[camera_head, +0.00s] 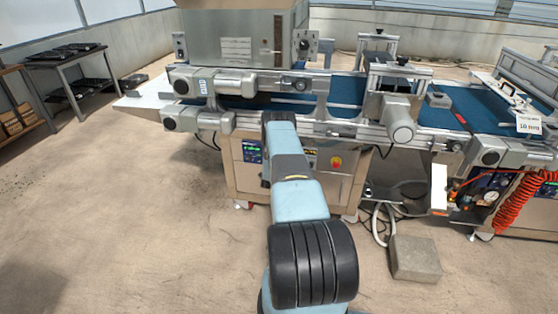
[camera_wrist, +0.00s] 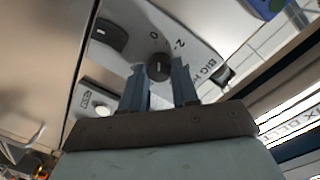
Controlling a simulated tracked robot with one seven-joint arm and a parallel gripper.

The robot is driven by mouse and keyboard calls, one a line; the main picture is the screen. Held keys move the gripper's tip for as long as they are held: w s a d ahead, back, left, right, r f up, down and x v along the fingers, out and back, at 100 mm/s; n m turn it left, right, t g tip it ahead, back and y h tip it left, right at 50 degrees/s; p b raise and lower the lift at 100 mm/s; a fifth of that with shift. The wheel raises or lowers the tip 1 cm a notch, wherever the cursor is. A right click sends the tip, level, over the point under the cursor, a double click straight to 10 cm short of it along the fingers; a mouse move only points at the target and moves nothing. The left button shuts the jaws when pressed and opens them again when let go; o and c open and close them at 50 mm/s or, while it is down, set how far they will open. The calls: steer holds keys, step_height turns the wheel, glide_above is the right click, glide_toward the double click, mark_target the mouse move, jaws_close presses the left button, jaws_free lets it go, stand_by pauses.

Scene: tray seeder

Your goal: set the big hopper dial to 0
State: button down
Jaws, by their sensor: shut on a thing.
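The big hopper dial is a small round black knob (camera_wrist: 158,66) on a light plate (camera_wrist: 188,52) in the wrist view. The plate carries the marks 0, 1 and 2 and partly visible lettering beginning "BIG H". My gripper (camera_wrist: 159,72) has its two fingers on either side of the knob and is shut on it. A pale mark shows on the knob's face, but I cannot tell which number it points to. In the head view my arm hides the gripper's fingers, and I cannot make out the knob there.
The machine's cabinet (camera_head: 345,185) stands behind my arm, with a red button (camera_head: 336,162) and a display (camera_head: 252,151). The conveyor with blue belt (camera_head: 345,92) runs above it. A concrete block (camera_head: 415,258) and hoses lie on the floor at right.

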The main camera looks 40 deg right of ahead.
steer(key=shift+a+f+n, duration=0.25)
steer(key=shift+n, duration=0.85)
steer(key=c, duration=1.2)
jaws_free()
steer(key=shift+f, duration=0.1)
steer(key=o, duration=0.4)
steer(key=shift+d+r, duration=0.15)
steer(key=shift+r, duration=0.05)
steer(key=shift+c, duration=0.2)
steer(key=f+v, duration=0.1)
steer(key=v, duration=1.2)
steer(key=shift+s+a+r, duration=0.2)
steer(key=shift+a+r, duration=0.15)
steer(key=shift+r, duration=0.05)
steer(key=shift+r, duration=0.1)
